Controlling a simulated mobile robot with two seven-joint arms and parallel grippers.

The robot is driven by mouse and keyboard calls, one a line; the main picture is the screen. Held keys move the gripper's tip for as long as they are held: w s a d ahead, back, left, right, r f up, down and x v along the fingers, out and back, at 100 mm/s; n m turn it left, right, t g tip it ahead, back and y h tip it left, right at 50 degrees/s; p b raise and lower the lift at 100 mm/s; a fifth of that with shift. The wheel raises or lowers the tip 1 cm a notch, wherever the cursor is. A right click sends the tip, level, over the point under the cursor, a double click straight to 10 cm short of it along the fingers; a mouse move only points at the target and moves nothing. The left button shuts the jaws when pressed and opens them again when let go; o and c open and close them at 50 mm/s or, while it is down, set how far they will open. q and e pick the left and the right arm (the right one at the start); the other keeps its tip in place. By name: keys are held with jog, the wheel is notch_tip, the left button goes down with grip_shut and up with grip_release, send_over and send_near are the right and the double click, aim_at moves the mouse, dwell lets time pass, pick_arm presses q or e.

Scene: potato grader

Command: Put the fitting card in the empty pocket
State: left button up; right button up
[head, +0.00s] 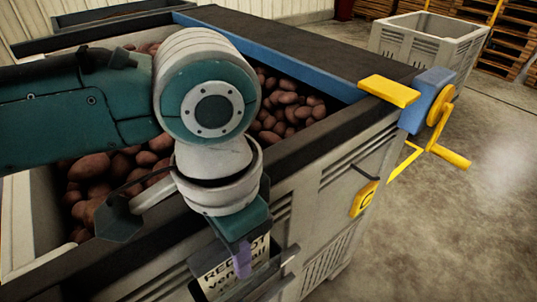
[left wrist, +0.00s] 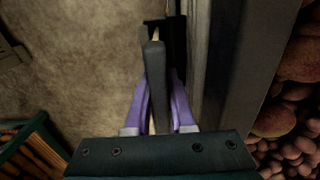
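A pale card (head: 222,278) with dark lettering, partly readable as "RED", is at the outer side of the near potato crate. My left gripper (head: 243,262) points down there, one purple finger across the lettering. In the left wrist view, the two purple fingers of my left gripper (left wrist: 160,95) lie on either side of a thin dark slab seen edge-on, which looks like the card's top edge; they look shut on it. A black holder (left wrist: 177,40) shows just beyond the fingers, beside the crate wall. I cannot tell how the card sits in it. My right gripper is not in view.
The crate (head: 330,190) is full of potatoes (head: 290,105). A yellow tag (head: 364,199) marked C hangs on its side, with a yellow crank (head: 440,120) at the corner. Another grey crate (head: 425,38) and pallets stand behind. The floor at right is clear.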

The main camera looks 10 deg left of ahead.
pick_arm(q)
jog(key=o, duration=0.4)
jog(key=shift+r, duration=0.1)
notch_tip(320, 180, up, 12)
jog(key=p, duration=0.2)
jog(key=shift+p, duration=0.4)
